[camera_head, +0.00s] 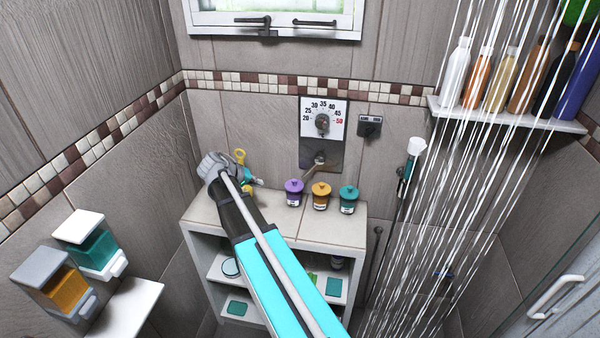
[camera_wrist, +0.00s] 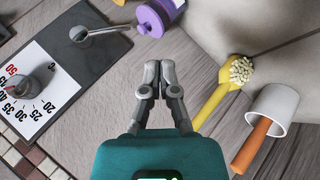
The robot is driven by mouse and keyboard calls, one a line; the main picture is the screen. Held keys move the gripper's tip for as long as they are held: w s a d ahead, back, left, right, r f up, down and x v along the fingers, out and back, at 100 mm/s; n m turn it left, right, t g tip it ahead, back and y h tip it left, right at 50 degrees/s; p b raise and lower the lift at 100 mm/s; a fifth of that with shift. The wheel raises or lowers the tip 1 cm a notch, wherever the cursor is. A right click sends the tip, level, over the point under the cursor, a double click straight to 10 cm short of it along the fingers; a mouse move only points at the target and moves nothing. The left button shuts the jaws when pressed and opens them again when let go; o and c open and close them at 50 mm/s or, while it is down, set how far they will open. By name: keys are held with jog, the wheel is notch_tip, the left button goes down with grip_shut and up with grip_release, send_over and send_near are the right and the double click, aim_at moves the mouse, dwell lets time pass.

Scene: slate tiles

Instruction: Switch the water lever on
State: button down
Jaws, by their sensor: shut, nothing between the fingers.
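The water lever (camera_head: 318,158) is a metal handle on a dark plate on the back wall, below the white temperature dial (camera_head: 323,121). In the wrist view the lever (camera_wrist: 82,36) is at upper left, and the dial (camera_wrist: 27,84) is at the left edge. My gripper (camera_wrist: 159,68) is shut and empty, to the right of the lever in that view and apart from it. In the head view my arm's end hides the fingers. White streams of water (camera_head: 440,190) fall at the right.
Purple, orange and teal jars (camera_head: 320,196) stand on the shelf unit (camera_head: 330,228) below the lever. The wrist view shows a yellow-handled brush (camera_wrist: 222,95) and a white cup (camera_wrist: 271,108). Bottles line a wall shelf (camera_head: 505,115) at right. Dispensers (camera_head: 90,243) hang at left.

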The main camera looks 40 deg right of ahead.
aim_at(312, 167)
jog(key=w+d+r+m+h+b, duration=0.1)
jog(key=w+d+r+h, duration=0.2)
jog(key=d, duration=0.5)
jog(key=shift+w+g, duration=0.3)
jog(key=shift+w, duration=0.45)
jog(key=shift+d, duration=0.15)
jog(key=b+x, duration=0.4)
jog(key=x, duration=0.5)
jog(key=shift+w+d+f, duration=0.1)
jog(key=shift+d, duration=0.1)
jog(key=shift+s+d+f+b, duration=0.6)
jog(key=shift+d+b, duration=0.05)
jog(key=shift+b, duration=0.2)
jog(key=shift+s+d+f+b, duration=0.55)
jog(key=shift+s, duration=0.2)
